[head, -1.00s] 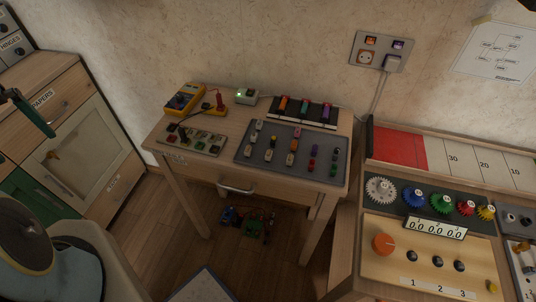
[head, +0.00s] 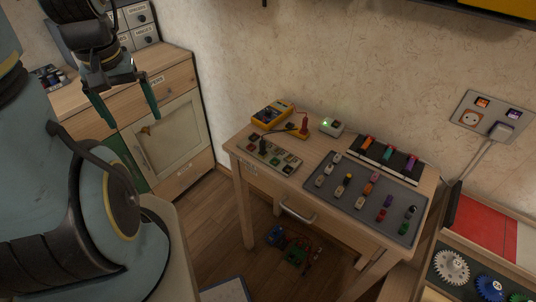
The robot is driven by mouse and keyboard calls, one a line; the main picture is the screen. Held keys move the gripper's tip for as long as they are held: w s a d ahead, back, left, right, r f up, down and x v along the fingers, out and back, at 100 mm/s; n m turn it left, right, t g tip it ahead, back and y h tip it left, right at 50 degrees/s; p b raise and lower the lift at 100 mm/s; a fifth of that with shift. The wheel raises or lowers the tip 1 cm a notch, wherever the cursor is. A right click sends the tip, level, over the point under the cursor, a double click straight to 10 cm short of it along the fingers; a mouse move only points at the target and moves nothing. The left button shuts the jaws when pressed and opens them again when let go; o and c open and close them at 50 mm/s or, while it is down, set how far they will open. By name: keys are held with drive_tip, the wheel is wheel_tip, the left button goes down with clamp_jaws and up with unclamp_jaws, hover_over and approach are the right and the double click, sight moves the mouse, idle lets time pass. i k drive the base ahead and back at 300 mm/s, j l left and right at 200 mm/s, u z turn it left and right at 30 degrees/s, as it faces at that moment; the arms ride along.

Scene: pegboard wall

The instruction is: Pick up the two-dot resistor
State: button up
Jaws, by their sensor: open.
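Several small components, among them pale, yellow, pink, purple, red and green ones, stand in rows on a dark grey tray (head: 398,237) on the small wooden table. Their dot marks are too small to read, so I cannot tell which is the two-dot resistor. More coloured parts, orange, teal, purple and red, lie on a black-and-white rack (head: 385,155) behind the tray. My gripper (head: 131,119) is at the upper left, pointing down with its green fingers apart and nothing between them. It is in front of the wooden cabinet, well left of the tray.
A yellow multimeter (head: 271,112), a red probe (head: 303,126), a white box with a green light (head: 331,126) and a slotted board (head: 268,153) share the table. A wall socket panel (head: 490,116) is at right. A gear bench (head: 470,240) stands at lower right.

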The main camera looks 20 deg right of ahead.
sight(340, 189)
drive_tip(key=i+z, duration=0.15)
drive_tip(key=z, duration=0.25)
drive_tip(key=i+j+z, duration=0.15)
drive_tip(key=z, duration=0.25)
drive_tip(key=i+j+z, duration=0.1)
drive_tip(key=z, duration=0.3)
